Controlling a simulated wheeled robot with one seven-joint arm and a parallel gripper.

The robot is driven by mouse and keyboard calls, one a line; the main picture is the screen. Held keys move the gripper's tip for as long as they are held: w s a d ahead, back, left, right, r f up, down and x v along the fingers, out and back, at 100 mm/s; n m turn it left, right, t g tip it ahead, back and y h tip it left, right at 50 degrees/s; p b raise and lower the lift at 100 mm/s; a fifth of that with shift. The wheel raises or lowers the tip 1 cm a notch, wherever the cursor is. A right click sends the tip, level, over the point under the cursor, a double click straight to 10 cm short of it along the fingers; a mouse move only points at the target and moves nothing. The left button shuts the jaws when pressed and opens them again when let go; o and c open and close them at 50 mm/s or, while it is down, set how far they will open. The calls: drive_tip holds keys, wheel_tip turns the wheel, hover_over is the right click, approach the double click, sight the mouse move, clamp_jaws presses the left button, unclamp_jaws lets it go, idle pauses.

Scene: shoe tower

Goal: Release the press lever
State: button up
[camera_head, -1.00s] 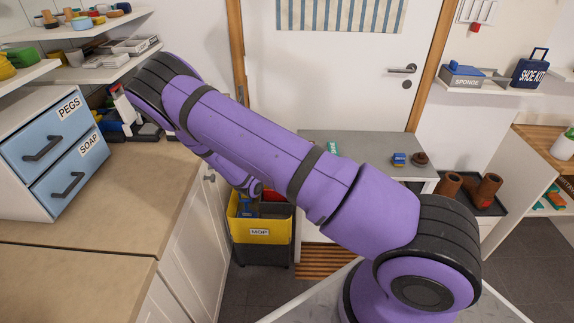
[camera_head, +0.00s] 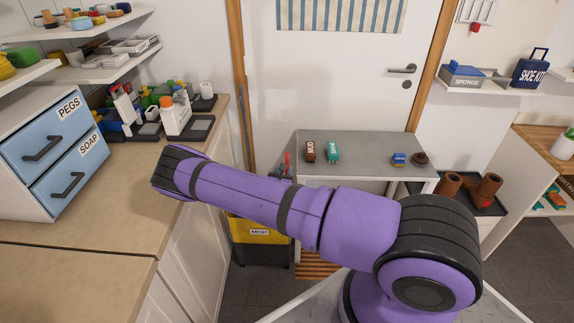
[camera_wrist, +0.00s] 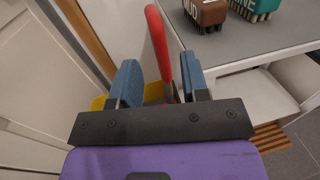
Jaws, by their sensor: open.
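The press lever (camera_wrist: 157,45) is a red curved bar in the wrist view. It stands up beside the grey bench and runs down between the blue fingers of my gripper (camera_wrist: 160,82). My gripper is open around the lever. The lever lies nearer the right finger; I cannot tell whether they touch. A bit of red (camera_head: 287,166) shows left of the bench in the head view. The yellow mop bucket (camera_head: 242,229) is below, partly hidden by my arm; its yellow also shows in the wrist view (camera_wrist: 98,103). My gripper is hidden in the head view.
The grey bench (camera_head: 362,146) holds a brown MUD brush (camera_head: 310,152), a teal brush (camera_head: 333,153), a blue brush (camera_head: 399,159) and a brown one. White cabinets (camera_head: 187,250) stand close on the left. The door (camera_head: 340,80) is behind.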

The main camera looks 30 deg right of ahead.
sight(287, 162)
drive_tip(key=shift+x, duration=2.7)
clamp_jaws()
